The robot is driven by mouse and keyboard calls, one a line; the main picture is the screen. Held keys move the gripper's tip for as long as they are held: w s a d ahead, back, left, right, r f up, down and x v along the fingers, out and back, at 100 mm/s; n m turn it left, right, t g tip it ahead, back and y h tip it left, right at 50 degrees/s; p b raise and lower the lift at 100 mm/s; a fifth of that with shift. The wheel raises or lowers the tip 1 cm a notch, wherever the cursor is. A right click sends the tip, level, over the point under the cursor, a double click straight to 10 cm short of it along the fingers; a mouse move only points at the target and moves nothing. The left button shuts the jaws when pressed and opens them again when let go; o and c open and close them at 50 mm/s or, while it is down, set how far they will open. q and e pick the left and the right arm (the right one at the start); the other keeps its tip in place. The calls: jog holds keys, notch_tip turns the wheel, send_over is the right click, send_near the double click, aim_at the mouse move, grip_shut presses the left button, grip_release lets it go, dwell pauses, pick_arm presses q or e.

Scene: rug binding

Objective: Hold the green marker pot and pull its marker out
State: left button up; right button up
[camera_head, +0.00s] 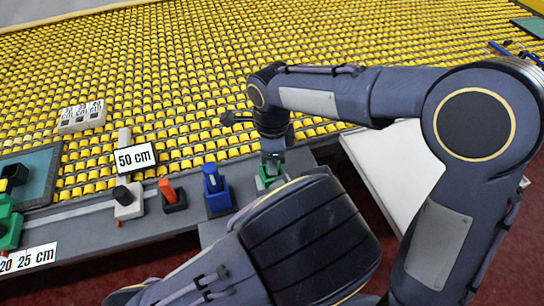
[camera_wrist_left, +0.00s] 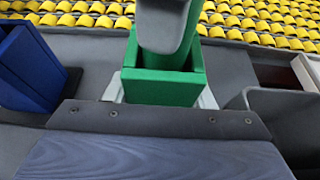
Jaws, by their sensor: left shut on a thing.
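The green marker pot (camera_wrist_left: 163,88) stands upright on the grey strip in the left wrist view. In the head view only a bit of the pot (camera_head: 264,183) shows past my left forearm. My left gripper (camera_wrist_left: 160,98) is shut on the pot low down, with pale pads at its two sides; my arm hides it in the head view. The green marker (camera_wrist_left: 191,45) stands in the pot, partly covered by a grey finger. My right gripper (camera_head: 272,158) points down from above at the marker. Whether it grips the marker is hidden.
To the left stand a blue marker pot (camera_head: 218,199), an orange marker in a dark pot (camera_head: 173,206) and a black marker in a white pot (camera_head: 129,210). A 50 cm sign (camera_head: 135,158) stands behind. A white panel (camera_head: 385,165) is to the right.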

jog(key=c, duration=0.4)
jog(key=shift+r, duration=0.1)
jog(key=shift+r, duration=4.2)
pick_arm(q)
jog(key=o, duration=1.2)
